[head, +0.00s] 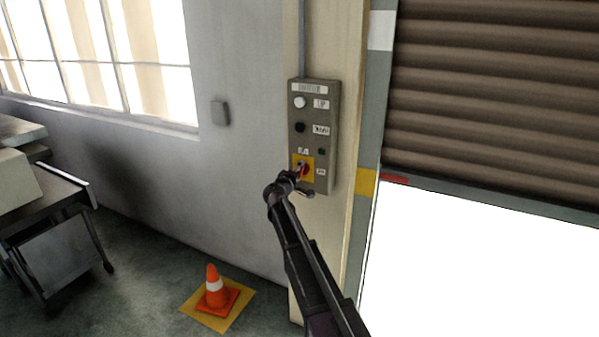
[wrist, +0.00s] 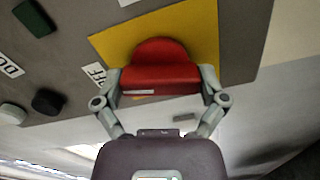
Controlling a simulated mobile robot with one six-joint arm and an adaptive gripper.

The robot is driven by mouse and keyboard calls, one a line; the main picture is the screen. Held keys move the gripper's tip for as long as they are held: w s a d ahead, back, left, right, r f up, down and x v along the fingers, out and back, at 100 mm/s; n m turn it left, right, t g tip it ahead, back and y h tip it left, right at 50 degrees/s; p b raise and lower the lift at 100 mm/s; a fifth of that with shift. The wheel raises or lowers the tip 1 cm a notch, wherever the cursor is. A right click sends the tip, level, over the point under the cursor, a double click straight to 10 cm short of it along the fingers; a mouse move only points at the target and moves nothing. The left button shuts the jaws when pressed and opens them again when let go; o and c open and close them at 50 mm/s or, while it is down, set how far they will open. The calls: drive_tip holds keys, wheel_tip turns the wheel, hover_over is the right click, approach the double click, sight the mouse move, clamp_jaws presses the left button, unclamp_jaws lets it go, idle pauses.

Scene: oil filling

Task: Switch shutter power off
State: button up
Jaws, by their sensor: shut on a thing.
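The shutter control box (head: 325,130) is a grey-brown panel on the beige post beside the shutter. It has a white UP button (head: 299,102), a black DOWN button (head: 299,127) and a small dark green lamp or button (head: 321,152). Low on it, a red rotary power switch (wrist: 158,68) sits on a yellow plate (wrist: 115,44). My gripper (wrist: 160,88) has its two fingers on either side of the red switch handle, shut on it. An OFF label (wrist: 94,75) shows beside the yellow plate. In the head view my gripper partly covers the switch.
The brown roller shutter (head: 490,100) is partly raised, with a bright opening below. An orange cone (head: 214,288) stands on a yellow floor square (head: 236,318). A cart (head: 50,235) stands at the left. The floor between cart and cone is clear.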

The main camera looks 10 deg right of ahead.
drive_tip(key=shift+w+a+n, duration=0.1)
drive_tip(key=shift+n, duration=1.4)
drive_tip(key=o, duration=0.8)
drive_tip(key=v, duration=1.2)
